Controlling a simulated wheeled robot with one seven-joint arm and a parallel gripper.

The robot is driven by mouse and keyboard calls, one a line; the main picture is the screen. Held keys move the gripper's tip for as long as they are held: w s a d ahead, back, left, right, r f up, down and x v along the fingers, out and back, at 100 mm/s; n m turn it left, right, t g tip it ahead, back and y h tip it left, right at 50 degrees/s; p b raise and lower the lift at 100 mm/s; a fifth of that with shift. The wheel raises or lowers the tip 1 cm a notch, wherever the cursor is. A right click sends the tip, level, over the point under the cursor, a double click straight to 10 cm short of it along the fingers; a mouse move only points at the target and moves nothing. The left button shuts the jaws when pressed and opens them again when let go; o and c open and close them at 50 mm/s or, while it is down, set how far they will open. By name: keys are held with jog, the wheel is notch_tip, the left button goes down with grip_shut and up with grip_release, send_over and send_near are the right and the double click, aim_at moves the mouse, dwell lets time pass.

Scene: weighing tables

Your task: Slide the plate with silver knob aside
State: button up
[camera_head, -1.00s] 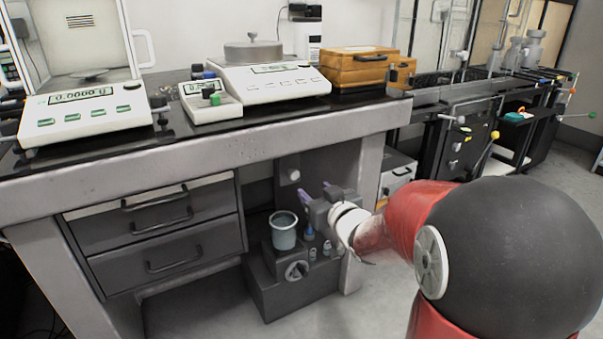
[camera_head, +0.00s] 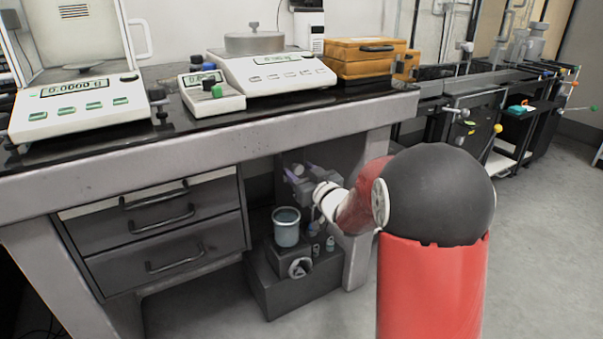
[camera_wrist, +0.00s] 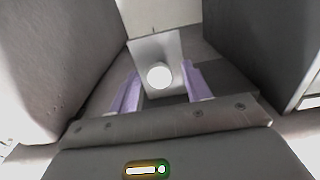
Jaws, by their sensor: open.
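The plate (camera_wrist: 150,48) is a pale rectangular panel ahead in the wrist view. Its round silver knob (camera_wrist: 159,75) faces me. My gripper (camera_wrist: 160,71) is open, with one purple finger on each side of the knob in the picture. I cannot tell whether the fingers touch the knob or how deep they reach. In the head view my gripper (camera_head: 301,172) is under the weighing table, and the knob (camera_head: 297,169) shows small between the fingers. Most of the plate is hidden there by my gripper and arm.
The table's front apron (camera_head: 200,160) runs above my gripper, and a table leg (camera_head: 365,210) stands just right. Below is a dark stepped block (camera_head: 290,295) holding a blue-grey beaker (camera_head: 286,232) and small bottles. Drawers (camera_head: 155,225) are at the left.

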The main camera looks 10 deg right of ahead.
jog(key=shift+c, duration=0.2)
grip_shut()
jog(key=s+a+b, duration=0.2)
jog(key=a+b, duration=0.2)
jog(key=a, duration=0.3)
jog(key=shift+s, duration=0.2)
jog(key=shift+o, duration=0.2)
grip_release()
